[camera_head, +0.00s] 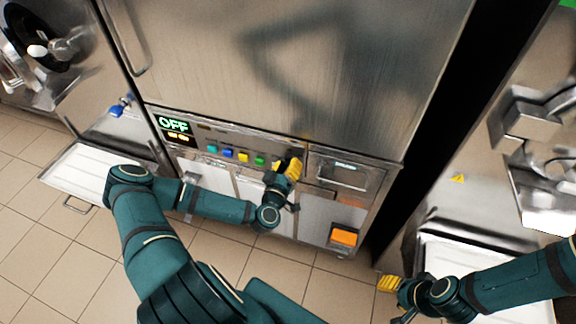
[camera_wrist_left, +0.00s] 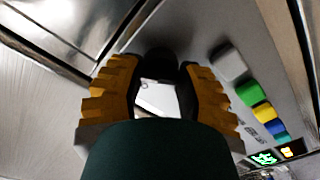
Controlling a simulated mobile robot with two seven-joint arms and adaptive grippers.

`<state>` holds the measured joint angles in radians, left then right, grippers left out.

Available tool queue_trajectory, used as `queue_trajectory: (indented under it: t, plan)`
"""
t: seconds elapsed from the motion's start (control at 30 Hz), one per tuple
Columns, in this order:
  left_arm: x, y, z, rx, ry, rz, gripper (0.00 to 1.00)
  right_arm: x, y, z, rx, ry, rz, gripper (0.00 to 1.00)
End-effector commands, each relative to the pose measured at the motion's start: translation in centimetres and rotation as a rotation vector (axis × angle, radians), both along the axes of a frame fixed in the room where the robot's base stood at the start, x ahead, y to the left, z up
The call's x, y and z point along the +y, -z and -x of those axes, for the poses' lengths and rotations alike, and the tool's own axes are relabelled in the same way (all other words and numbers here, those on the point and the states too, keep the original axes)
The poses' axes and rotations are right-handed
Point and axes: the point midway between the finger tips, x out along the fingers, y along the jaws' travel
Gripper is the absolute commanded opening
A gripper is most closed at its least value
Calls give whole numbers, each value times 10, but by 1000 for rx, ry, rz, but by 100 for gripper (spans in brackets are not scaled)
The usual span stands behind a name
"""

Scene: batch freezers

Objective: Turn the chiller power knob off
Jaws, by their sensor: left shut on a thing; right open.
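The chiller's control panel (camera_head: 222,138) runs across the steel front, with a green-lit display (camera_head: 173,125) reading OFF at its left end. My left gripper (camera_head: 293,168) is at the right part of this panel, right of the coloured buttons. In the left wrist view its yellow-padded fingers (camera_wrist_left: 158,80) stand on both sides of a dark round knob (camera_wrist_left: 158,62) and are shut on it. The knob is hidden by the gripper in the head view, and its pointer direction cannot be seen. My right gripper (camera_head: 389,284) is open and empty at the lower right, away from the panel.
Coloured buttons (camera_head: 244,157) sit left of my left gripper. A white tray (camera_head: 75,170) juts out at left. Tiled floor (camera_head: 55,262) is open in front.

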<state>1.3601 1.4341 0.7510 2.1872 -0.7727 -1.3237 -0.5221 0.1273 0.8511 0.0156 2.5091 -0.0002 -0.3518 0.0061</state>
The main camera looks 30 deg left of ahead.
Motion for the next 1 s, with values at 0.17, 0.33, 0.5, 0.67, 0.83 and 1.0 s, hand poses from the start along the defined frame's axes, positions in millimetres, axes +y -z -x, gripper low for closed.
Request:
queue_trajectory:
  t: [0.17,0.33,0.5,0.67,0.83,1.0]
  plan:
    - [0,0,0,-41,0,163,0,0,4,1,2,-2,0,47]
    - [0,1,0,-78,0,320,0,0,7,2,5,-4,-1,47]
    - [0,1,0,-116,0,477,0,1,11,3,7,-6,-2,47]
    - [0,1,0,-149,0,618,0,0,15,2,5,-5,-1,47]
    - [0,1,0,-181,0,750,0,0,18,2,3,-5,-1,47]
    - [0,0,0,-205,0,851,0,0,21,1,2,-4,-1,47]
